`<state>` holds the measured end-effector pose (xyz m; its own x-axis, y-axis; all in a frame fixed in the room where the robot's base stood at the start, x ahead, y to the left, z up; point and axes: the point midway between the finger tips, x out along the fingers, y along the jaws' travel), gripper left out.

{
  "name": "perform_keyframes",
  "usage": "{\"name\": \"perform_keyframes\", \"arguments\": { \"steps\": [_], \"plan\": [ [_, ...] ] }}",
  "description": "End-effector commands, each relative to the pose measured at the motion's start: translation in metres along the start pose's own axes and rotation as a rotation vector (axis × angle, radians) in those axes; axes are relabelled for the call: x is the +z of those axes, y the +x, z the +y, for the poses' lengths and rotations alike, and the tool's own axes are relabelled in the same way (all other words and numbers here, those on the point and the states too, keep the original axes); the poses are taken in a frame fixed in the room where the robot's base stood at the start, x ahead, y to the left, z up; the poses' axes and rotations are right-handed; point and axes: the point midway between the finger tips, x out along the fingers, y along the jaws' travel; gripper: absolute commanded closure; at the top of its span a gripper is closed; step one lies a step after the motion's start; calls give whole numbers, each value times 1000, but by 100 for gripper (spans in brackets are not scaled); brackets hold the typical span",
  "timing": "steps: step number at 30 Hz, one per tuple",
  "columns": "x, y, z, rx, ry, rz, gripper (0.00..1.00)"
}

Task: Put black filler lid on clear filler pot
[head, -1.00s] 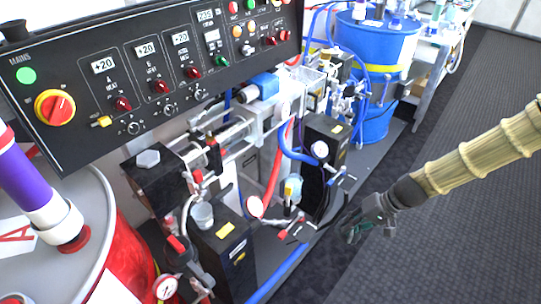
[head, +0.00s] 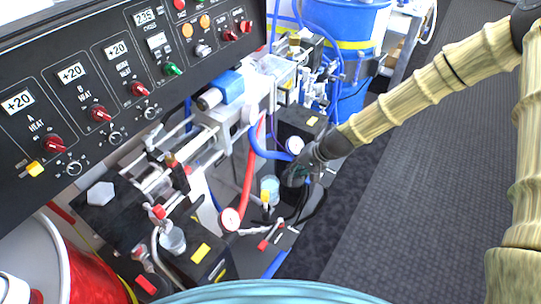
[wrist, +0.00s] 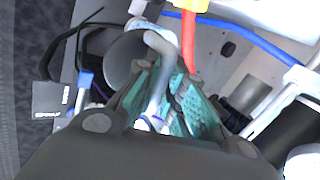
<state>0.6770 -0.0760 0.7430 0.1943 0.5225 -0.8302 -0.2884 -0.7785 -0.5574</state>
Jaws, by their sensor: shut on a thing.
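In the head view, my gripper (head: 303,168) is low beside the machine, just right of a clear filler pot (head: 270,189). A dark piece shows at its fingertips, which I take to be the black filler lid (head: 290,179). In the wrist view, the teal-padded fingers (wrist: 165,112) are closed on a thin curved grey part. It joins a dark grey rounded piece (wrist: 122,60), which looks like the lid, tilted. The gripped spot is partly hidden by the fingers. Whether the lid touches the pot cannot be told.
Another clear cup (head: 172,238) stands at the front left. The control panel (head: 90,90) overhangs at left. Dark floor (head: 390,200) lies free at right.

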Motion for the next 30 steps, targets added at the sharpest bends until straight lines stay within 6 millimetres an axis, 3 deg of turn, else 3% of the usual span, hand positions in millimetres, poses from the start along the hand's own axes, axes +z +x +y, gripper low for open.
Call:
{"name": "perform_keyframes", "arguments": {
  "steps": [1,6,12,19,30],
  "plan": [
    [0,5,-17,2,26,19,100],
    [-2,22,-52,2,114,78,100],
    [-2,31,-73,2,170,115,100],
    [-2,36,-75,2,188,126,100],
    [-3,56,-60,2,188,126,100]
  ]
}}
